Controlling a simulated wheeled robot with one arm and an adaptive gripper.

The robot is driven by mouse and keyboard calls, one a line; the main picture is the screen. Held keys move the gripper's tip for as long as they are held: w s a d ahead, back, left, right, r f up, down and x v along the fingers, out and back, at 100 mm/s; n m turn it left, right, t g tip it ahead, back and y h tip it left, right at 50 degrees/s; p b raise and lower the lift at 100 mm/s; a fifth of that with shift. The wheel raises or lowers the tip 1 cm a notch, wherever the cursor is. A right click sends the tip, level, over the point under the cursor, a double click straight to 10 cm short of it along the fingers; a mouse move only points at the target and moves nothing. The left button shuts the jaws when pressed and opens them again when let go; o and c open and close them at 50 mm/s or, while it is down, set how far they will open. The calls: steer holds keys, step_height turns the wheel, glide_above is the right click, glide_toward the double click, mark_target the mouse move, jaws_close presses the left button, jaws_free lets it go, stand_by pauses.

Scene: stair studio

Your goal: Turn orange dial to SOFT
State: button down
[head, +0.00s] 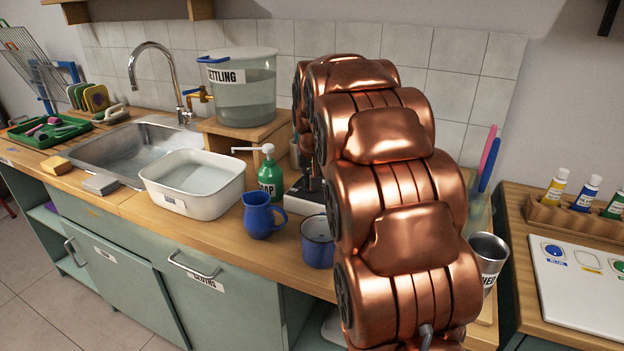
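I see no orange dial and no SOFT marking in the head view. My copper-coloured arm fills the middle right and hides part of the counter behind it. A low white device with a dark side (304,196) shows partly at the arm's left edge; the rest of it is hidden. Dark slim parts (312,168) stand just above it, perhaps my gripper, but too covered by the arm to be sure. I cannot tell whether the gripper is open or touches anything.
A green soap bottle (269,175), a blue jug (261,216) and a blue mug (318,243) stand left of my arm. A white basin (193,205), sink (107,160) and water tank (243,105) are farther left. A metal cup (488,252) stands right.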

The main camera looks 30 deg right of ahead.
steer(key=shift+d+r, duration=0.1)
steer(key=c, duration=1.2)
jaws_free()
steer(key=v, duration=1.2)
